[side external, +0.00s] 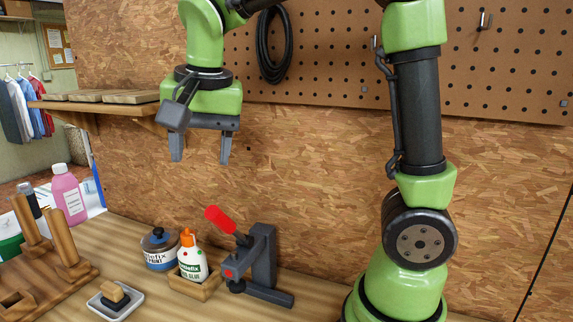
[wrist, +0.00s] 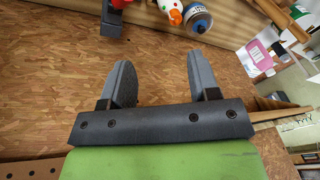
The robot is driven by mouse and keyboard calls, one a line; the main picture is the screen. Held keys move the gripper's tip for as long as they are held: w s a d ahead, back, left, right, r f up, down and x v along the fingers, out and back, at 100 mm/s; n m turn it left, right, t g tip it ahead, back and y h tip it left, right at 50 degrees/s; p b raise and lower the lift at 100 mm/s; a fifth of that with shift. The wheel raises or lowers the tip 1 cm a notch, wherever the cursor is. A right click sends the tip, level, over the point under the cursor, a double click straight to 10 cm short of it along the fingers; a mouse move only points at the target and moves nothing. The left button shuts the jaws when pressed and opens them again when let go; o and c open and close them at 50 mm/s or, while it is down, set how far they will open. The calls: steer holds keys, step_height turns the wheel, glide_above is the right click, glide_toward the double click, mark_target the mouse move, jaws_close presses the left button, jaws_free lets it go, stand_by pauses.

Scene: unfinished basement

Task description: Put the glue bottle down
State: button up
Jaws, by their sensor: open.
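The glue bottle (side external: 192,258) is white with an orange cap and stands upright in a small wooden tray (side external: 207,289) on the workbench. My gripper (side external: 200,160) is open and empty, well above the bottle and apart from it. In the wrist view my gripper's two fingers (wrist: 165,85) are spread with nothing between them. The glue bottle (wrist: 172,10) shows there at the top edge, partly cut off, beyond the fingertips.
A paint jar (side external: 158,248) stands left of the tray and a red-handled clamp (side external: 258,265) stands right of it. A wooden rack (side external: 45,260), a small dish with a block (side external: 115,300) and a pink bottle (side external: 68,195) are at left. A wall shelf (side external: 100,105) is beside my gripper.

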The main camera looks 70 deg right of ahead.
steer(key=s+a+n+t+y, duration=0.1)
steer(key=s+n+t+y, duration=0.2)
steer(key=s+n, duration=0.4)
steer(key=s+t, duration=0.1)
steer(key=s, duration=0.5)
steer(key=shift+s+a+t, duration=0.3)
steer(key=shift+s, duration=0.1)
